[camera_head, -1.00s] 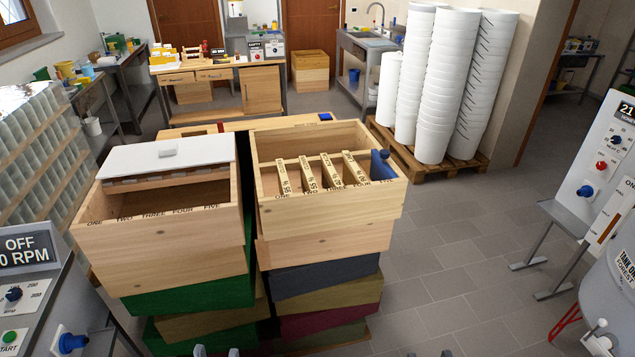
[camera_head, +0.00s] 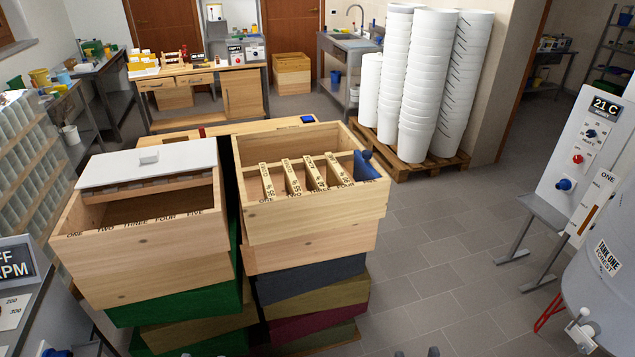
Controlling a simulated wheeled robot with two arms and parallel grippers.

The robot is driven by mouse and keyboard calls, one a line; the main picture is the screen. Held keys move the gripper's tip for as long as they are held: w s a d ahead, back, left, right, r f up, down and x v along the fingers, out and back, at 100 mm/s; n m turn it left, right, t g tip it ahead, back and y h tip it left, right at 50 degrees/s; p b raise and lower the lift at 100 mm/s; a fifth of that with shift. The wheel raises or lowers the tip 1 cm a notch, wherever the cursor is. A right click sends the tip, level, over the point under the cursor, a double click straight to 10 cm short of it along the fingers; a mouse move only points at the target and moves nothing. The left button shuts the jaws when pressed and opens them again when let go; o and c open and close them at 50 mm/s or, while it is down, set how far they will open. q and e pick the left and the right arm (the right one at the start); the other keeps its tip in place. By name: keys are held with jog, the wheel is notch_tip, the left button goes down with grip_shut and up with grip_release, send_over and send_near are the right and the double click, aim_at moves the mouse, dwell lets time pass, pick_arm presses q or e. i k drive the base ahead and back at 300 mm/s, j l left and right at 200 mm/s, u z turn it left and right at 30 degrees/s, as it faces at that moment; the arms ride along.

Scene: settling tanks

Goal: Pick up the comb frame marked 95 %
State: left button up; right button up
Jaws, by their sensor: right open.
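Several wooden comb frames hang in the open right-hand hive box (camera_head: 312,209), with small dark marks on their top bars. The leftmost comb frame (camera_head: 267,181) seems to be marked 95 %, but the print is too small to be sure. Other frames hang to its right: a second (camera_head: 291,177), a third (camera_head: 315,174) and a fourth (camera_head: 340,171). Their lower parts are hidden in the box. Only the fingertips of my right gripper (camera_head: 416,353) show at the bottom edge, apart and empty, well away from the frames. My left gripper is not clearly seen.
A blue piece (camera_head: 367,168) sits at the box's right end. A left hive box (camera_head: 140,263) is partly covered by a white lid (camera_head: 148,163). Both boxes stand on coloured stacks. White buckets (camera_head: 433,90) stand behind; a tank (camera_head: 610,265) is at right. Open floor (camera_head: 450,250) lies between.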

aim_at(269, 192)
jog(key=j, duration=0.35)
jog(key=i+j, duration=0.1)
jog(key=j, duration=0.25)
jog(key=i+u, duration=0.15)
jog(key=u, duration=0.8)
jog(key=i+l, duration=0.15)
jog(key=i, duration=0.35)
